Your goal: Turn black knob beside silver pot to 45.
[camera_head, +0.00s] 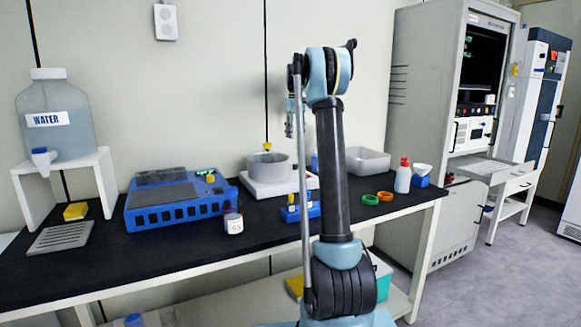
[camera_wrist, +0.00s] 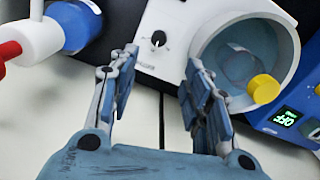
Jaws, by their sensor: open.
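The black knob (camera_wrist: 158,39) is small and round, with a light mark, on the white base (camera_wrist: 178,30) beside the silver pot (camera_wrist: 240,55) in the wrist view. Its exact angle is too small to read. The silver pot also stands on its white base in the head view (camera_head: 268,168); the knob cannot be made out there. My gripper (camera_wrist: 162,58) is open and empty, its fingertips either side of the knob in the picture and apart from it. In the head view my arm stands in front of the base, and the gripper is partly hidden behind it.
A yellow object (camera_wrist: 264,88) shows at the pot's rim. A blue device (camera_head: 180,200) with a green display stands left of the pot. A white bottle (camera_head: 403,178), green and orange rings and a grey tub (camera_head: 368,160) are to the right on the black table (camera_head: 100,262).

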